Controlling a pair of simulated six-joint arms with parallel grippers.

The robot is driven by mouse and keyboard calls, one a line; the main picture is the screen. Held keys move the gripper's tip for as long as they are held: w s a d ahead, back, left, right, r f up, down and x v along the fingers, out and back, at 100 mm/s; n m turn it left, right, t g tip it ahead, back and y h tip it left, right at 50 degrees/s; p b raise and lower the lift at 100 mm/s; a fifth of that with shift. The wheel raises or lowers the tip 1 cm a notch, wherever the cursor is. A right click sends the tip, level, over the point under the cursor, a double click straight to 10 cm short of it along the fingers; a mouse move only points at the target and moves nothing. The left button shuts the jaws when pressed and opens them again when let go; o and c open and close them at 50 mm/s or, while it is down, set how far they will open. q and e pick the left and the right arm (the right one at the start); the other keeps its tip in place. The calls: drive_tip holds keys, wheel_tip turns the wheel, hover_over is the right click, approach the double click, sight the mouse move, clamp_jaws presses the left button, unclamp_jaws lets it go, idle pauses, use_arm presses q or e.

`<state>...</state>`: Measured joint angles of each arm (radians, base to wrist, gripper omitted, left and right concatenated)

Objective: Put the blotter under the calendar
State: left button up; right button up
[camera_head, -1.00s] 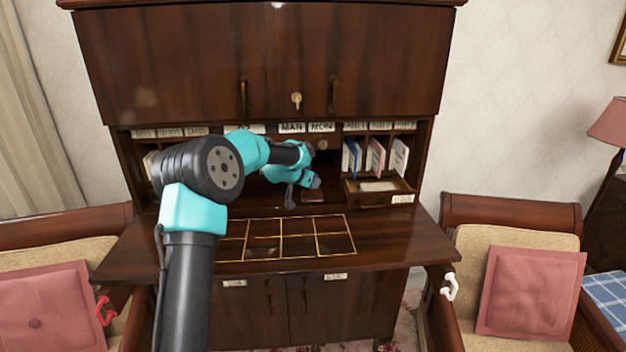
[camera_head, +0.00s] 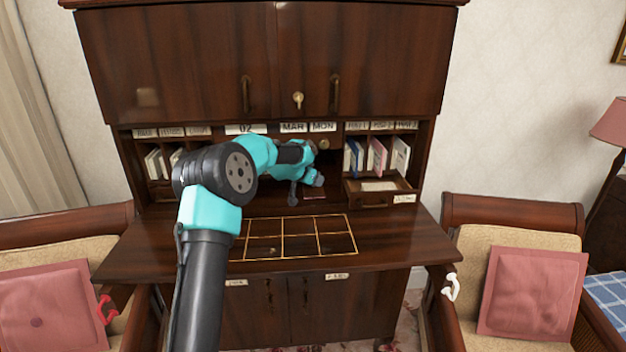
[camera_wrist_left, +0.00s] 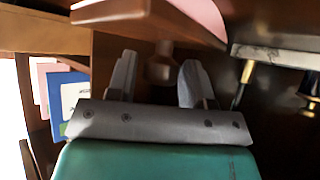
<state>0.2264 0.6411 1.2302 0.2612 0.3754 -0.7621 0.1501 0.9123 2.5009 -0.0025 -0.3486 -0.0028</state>
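The calendar (camera_head: 293,127) is a row of white cards, "02", "MAR" and "MON", above the desk's central recess. A wooden piece with a pink face and a round knob, seemingly the blotter (camera_wrist_left: 150,14), fills the top of the left wrist view. A small reddish patch at the recess floor in the head view (camera_head: 315,195) seems to be part of it. My left gripper (camera_wrist_left: 157,82) is open, with the knob between its fingers and narrow gaps apparent on both sides. In the head view my left arm hides much of the recess. My right gripper is not in view.
Upright cards and envelopes (camera_head: 376,157) stand in slots right of the recess, above an open small drawer (camera_head: 380,199). More cards (camera_head: 157,163) stand at left. The desktop (camera_head: 395,240) is clear around a gold-lined grid. Cushioned chairs flank the desk.

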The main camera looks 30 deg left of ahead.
use_arm(q)
drive_tip(key=shift+o, duration=0.9)
drive_tip(key=shift+r, duration=0.15)
drive_tip(key=shift+s+r, duration=0.35)
drive_tip(key=v, duration=0.5)
drive_tip(key=shift+s+f, duration=0.2)
drive_tip(key=shift+f, duration=0.05)
drive_tip(key=s, duration=0.3)
drive_tip(key=s+a, duration=0.1)
drive_tip(key=s, duration=0.3)
drive_tip(key=s+a, duration=0.1)
drive_tip(key=s, duration=0.2)
drive_tip(key=shift+s+f, duration=0.1)
drive_tip(key=shift+s, duration=0.25)
